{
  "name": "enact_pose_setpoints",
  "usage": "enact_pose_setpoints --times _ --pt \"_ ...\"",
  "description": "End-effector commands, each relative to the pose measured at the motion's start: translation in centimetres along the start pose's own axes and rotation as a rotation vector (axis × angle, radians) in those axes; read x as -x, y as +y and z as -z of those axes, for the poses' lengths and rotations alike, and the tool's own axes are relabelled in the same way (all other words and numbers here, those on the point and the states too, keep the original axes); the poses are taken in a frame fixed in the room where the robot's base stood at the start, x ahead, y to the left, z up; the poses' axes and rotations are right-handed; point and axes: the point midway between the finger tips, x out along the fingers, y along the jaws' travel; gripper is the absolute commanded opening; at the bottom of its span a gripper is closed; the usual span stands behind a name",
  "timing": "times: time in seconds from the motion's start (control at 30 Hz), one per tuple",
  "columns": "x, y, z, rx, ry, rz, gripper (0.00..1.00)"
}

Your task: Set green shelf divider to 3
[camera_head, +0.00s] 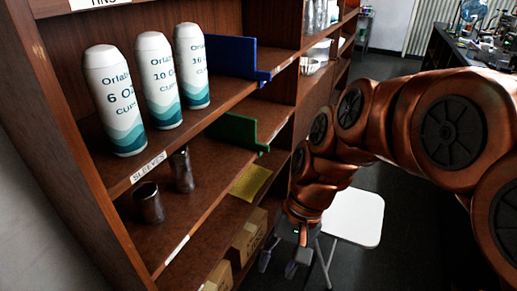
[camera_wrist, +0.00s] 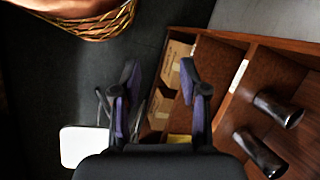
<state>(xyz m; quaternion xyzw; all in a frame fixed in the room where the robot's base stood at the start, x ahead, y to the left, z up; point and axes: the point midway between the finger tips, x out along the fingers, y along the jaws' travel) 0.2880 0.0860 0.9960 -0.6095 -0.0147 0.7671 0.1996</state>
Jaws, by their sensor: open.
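The green shelf divider (camera_head: 236,130) stands on the middle shelf of the wooden shelf unit in the head view, below a blue divider (camera_head: 236,58). I cannot read any numbered marks near it. My gripper (camera_head: 278,266) hangs low in front of the shelf unit, below and to the right of the green divider and well apart from it. In the wrist view my gripper (camera_wrist: 159,72) has its two fingers spread with nothing held between them. The green divider does not show in the wrist view.
Several white cup sleeves (camera_head: 155,80) stand on the upper shelf. Two dark metal cups (camera_head: 149,203) stand on the shelf below, near a yellow item (camera_head: 250,182). Cardboard boxes (camera_head: 246,238) fill a lower shelf. A white stool (camera_head: 354,218) stands on the floor right of my gripper.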

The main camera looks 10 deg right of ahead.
Motion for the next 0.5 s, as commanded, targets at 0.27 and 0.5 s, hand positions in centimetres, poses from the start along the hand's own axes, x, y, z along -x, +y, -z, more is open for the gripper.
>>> enact_pose_setpoints --times 0.27,0.5 --pt "-0.2 -7.0 7.2 -0.21 -0.091 0.25 0.44" --pt "0.6 -11.6 14.5 -0.404 -0.18 0.46 0.44"
